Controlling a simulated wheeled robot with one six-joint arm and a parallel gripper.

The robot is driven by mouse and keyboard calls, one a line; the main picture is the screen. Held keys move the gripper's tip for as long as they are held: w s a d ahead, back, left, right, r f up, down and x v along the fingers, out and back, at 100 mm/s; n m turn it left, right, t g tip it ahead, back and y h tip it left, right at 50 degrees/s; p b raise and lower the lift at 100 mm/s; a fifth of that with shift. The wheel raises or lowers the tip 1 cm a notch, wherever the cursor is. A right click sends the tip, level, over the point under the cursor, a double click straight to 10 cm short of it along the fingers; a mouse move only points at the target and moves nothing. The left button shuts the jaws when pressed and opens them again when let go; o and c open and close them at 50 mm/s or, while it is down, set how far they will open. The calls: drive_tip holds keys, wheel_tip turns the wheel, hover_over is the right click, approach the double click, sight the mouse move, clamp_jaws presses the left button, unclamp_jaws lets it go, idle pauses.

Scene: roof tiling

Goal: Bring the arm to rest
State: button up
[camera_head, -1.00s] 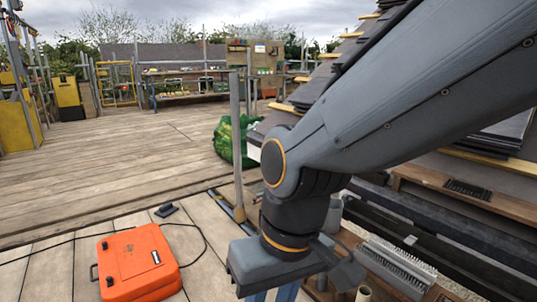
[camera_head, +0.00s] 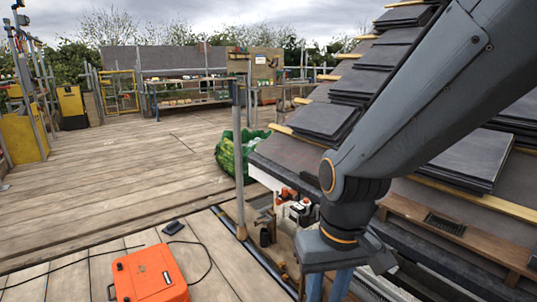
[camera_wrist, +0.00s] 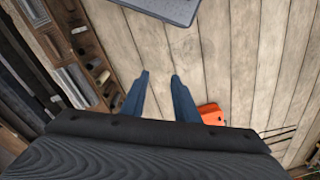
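My arm comes in from the upper right of the head view and bends down at a joint with an orange ring. My gripper (camera_head: 328,290) hangs at its end near the bottom edge, with its two blue fingers partly cut off by the frame. In the wrist view my gripper (camera_wrist: 159,75) shows both blue fingers apart, with only wooden planks visible between them. It is open and holds nothing. The fingers point down over the deck, clear of any object as far as I can see.
An orange case (camera_head: 150,275) lies on the deck at lower left, a cable beside it. A metal post (camera_head: 238,150) stands left of my arm. The tiled roof slope (camera_head: 330,118) rises behind and right of it. A tool tray (camera_wrist: 82,50) shows at left. Open deck lies left.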

drive_tip(key=s+d+r+m+p, duration=0.2)
drive_tip(key=d+r+p, duration=0.7)
drive_tip(key=p, duration=0.3)
drive_tip(key=shift+d+r+h+p, duration=0.15)
drive_tip(key=shift+r+h+p, duration=0.25)
drive_tip(key=shift+r, duration=0.3)
drive_tip(key=shift+s+d, duration=0.1)
